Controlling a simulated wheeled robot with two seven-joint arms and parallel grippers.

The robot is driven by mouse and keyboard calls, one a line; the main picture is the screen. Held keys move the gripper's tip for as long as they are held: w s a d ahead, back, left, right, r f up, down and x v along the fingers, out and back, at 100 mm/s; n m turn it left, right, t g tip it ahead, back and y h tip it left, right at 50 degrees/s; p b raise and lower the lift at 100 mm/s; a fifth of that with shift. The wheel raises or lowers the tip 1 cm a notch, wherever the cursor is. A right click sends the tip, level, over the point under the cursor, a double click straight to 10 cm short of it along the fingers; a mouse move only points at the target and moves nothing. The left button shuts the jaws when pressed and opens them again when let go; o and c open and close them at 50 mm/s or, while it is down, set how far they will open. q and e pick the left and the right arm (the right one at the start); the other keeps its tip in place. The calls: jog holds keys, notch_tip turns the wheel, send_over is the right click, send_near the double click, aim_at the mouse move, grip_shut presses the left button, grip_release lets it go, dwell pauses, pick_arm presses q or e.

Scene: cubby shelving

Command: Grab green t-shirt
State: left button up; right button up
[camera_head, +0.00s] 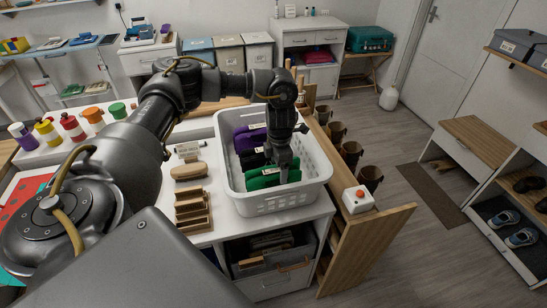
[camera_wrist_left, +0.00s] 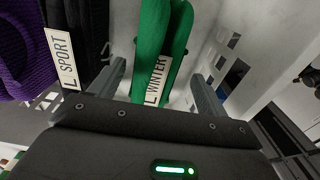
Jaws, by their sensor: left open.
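The green t-shirt (camera_head: 264,178) lies folded at the near end of a white laundry basket (camera_head: 281,202). In the left wrist view the green t-shirt (camera_wrist_left: 163,45) carries a white tag reading "L WINTER". My left gripper (camera_head: 284,176) points down into the basket at the green shirt. In the wrist view my left gripper (camera_wrist_left: 160,85) is open, with one finger on each side of the green cloth. I cannot tell whether the fingers touch it. Dark folded clothing and a purple garment (camera_head: 249,139) lie behind the green shirt. My right gripper is not in view.
The basket stands on a white counter beside a wooden organizer (camera_head: 193,211) and a brush (camera_head: 188,171). A wooden side panel with several brown mugs and a red-button box (camera_head: 358,199) lies to the right.

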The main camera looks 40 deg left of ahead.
pick_arm(q)
jog(key=shift+w+f, duration=0.3)
jog(key=shift+s+f+p, duration=0.1)
jog(key=shift+f+p, duration=0.15)
jog(key=shift+p, duration=0.05)
jog(key=f, duration=0.1)
jog(key=f+p, duration=0.2)
jog(key=f, duration=0.1)
jog(key=shift+s+a+f, duration=0.1)
jog(key=shift+s+a, duration=0.05)
jog(key=shift+a, duration=0.1)
jog(key=shift+f, duration=0.2)
jog(key=c, duration=1.1)
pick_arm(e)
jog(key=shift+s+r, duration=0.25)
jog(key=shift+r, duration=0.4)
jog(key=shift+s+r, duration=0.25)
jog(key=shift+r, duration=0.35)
